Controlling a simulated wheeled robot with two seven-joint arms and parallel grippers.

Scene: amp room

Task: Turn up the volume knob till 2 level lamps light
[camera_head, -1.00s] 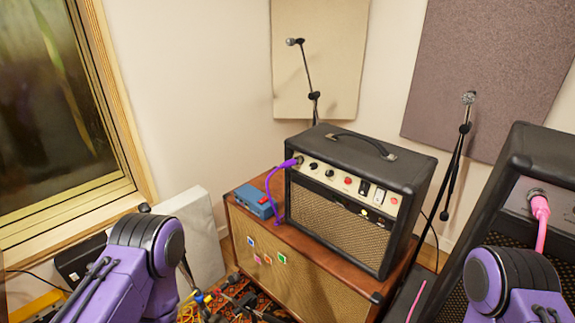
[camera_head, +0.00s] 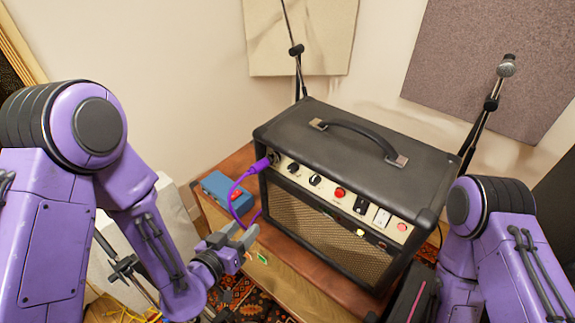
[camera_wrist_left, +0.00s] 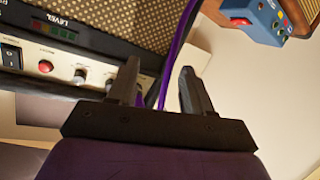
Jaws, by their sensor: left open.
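The black guitar amplifier (camera_head: 360,140) stands on a wooden cabinet, with a control panel (camera_head: 325,187) along its front edge. Two dark knobs (camera_head: 315,180) sit left of a red button or lamp (camera_head: 339,193); I cannot read which is volume. The left wrist view shows the panel upside down, with a knob (camera_wrist_left: 80,75) and a strip of small level lamps (camera_wrist_left: 52,31) marked LEVEL; I cannot tell whether any is lit. My left gripper (camera_head: 243,236) is open and empty, in front of and below the panel's left end, apart from the knobs. My right gripper is out of view.
A purple cable (camera_head: 236,193) plugs into the panel's left end and hangs near my left gripper. A blue pedal box (camera_head: 219,190) sits on the cabinet top (camera_head: 300,262) left of the amplifier. Microphone stands rise behind and to the right (camera_head: 490,105).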

